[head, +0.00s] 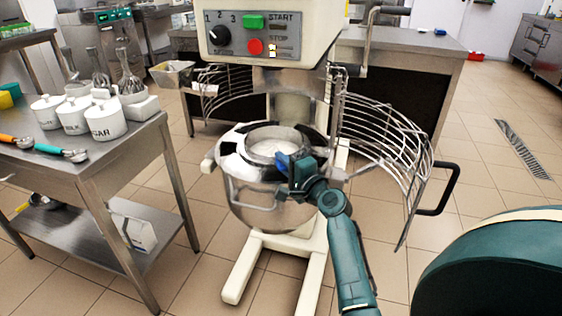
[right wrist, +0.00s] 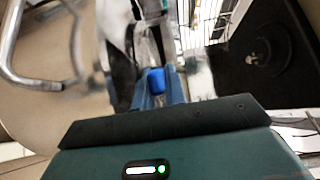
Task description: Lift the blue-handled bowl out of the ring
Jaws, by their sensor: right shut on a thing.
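The steel bowl (head: 262,150) sits inside the ring (head: 232,158) at the mixer's front, with a pale inside showing from above. Its blue handle (head: 282,160) points toward me on the right side of the opening. My right gripper (head: 291,165) is shut on this handle, and its wrist covers part of the bowl's near right edge. In the right wrist view the blue handle (right wrist: 155,80) lies between the fingers, with the background blurred. I cannot tell whether the bowl is raised off its seat. My left gripper is out of view.
The mixer head (head: 262,35) hangs directly above. The wire guard (head: 385,140) stands swung open on the right, close to my right arm. A steel table (head: 110,150) with white jars stands at the left.

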